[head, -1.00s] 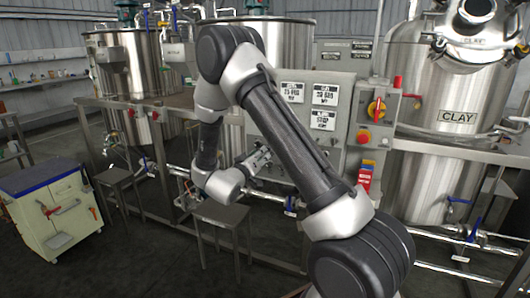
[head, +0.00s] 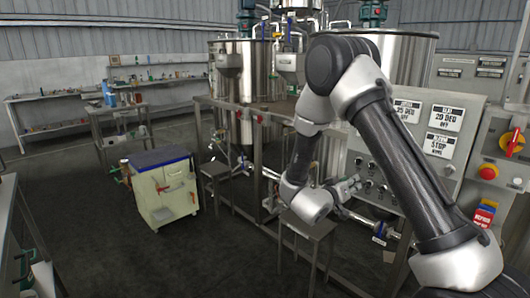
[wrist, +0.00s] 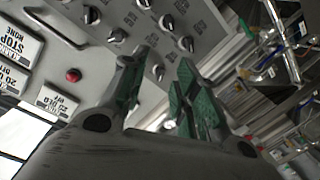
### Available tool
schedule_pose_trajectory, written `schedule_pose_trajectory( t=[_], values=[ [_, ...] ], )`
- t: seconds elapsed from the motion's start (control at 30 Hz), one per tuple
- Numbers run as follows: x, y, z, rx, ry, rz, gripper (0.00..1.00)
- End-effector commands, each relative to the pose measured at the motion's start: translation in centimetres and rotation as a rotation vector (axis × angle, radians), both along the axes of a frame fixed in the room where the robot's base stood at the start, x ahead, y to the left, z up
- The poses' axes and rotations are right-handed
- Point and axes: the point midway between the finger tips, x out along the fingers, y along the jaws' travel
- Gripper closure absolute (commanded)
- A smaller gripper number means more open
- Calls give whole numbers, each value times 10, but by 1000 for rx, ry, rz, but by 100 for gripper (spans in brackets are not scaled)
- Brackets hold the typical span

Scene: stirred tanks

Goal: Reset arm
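My arm (head: 402,150) is bent, with its elbow raised in front of the tanks and its wrist (head: 312,203) hanging low beside the control panel. My gripper (head: 348,188) points right toward the panel's lower part in the head view. In the wrist view my gripper's two green-padded fingers (wrist: 162,62) stand apart with nothing between them, so it is open and empty. The control panel (wrist: 140,20) with dark knobs and a red button (wrist: 73,75) shows beyond the fingers, tilted in that view. Whether the fingertips touch the panel is not clear.
Steel tanks (head: 253,75) stand behind a metal frame. A small stool (head: 310,228) is under my wrist. A cream cabinet with a blue top (head: 158,157) stands left on open dark floor. A bench (head: 118,108) is farther back. A red-yellow switch (head: 510,142) is at the right.

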Motion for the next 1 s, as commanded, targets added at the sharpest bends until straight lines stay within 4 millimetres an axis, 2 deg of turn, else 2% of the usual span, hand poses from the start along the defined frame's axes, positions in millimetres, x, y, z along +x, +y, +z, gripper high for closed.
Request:
schedule_pose_trajectory(
  t=[0.1, 0.17, 0.2, 0.27, 0.33, 0.43, 0.5, 0.57, 0.67, 0.8, 0.9, 1.0],
  values=[
    [15, 27, -55, 232, 98, 135, 70],
    [14, 50, -87, 376, 192, 219, 70],
    [12, 68, -100, 475, 253, 276, 70],
    [2, 94, -108, 615, 348, 350, 70],
    [-16, 120, -104, 758, 465, 423, 70],
    [-58, 143, -78, 917, 646, 500, 70],
    [-94, 147, -51, 987, 777, 529, 70],
    [-127, 142, -26, 1017, 876, 540, 70],
    [-179, 122, 14, 1024, 1011, 532, 70],
    [-246, 82, 66, 978, 1124, 491, 70],
    [-285, 53, 98, 923, 1143, 461, 70],
    [-315, 28, 124, 864, 1105, 452, 70]
  ],
)
